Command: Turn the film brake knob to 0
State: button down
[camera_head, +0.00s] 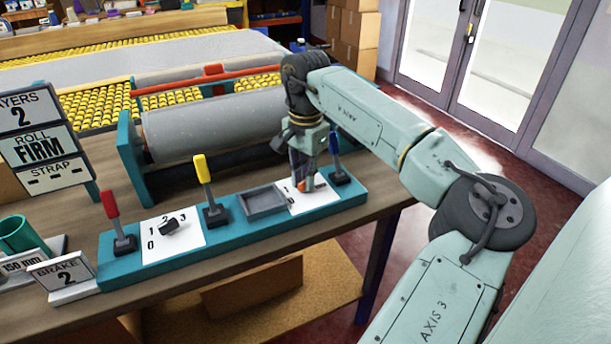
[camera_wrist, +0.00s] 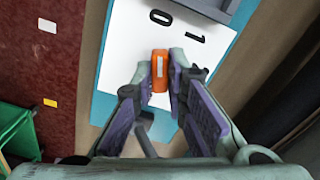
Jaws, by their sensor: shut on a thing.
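My gripper (camera_head: 303,182) is shut on an orange knob (camera_wrist: 160,72) on the white plate at the right of the teal control panel (camera_head: 226,235). In the wrist view the knob sits between the fingertips (camera_wrist: 166,82). The white line on the knob is roughly in line with the printed 0; a 1 is beside it, and the fingers cover part of the plate. A black knob (camera_head: 169,227) on the left white plate has 0, 1, 2 and 3 around it; I cannot tell which end points. No label here shows which knob is the film brake.
Red (camera_head: 112,208), yellow (camera_head: 203,172) and blue (camera_head: 335,148) levers stand on the panel, the blue one close to my gripper. A grey tray (camera_head: 263,200) is left of the gripper. A grey roll (camera_head: 215,126) lies behind.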

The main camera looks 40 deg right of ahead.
jog(key=c, duration=1.6)
grip_release()
notch_tip(320, 180, up, 12)
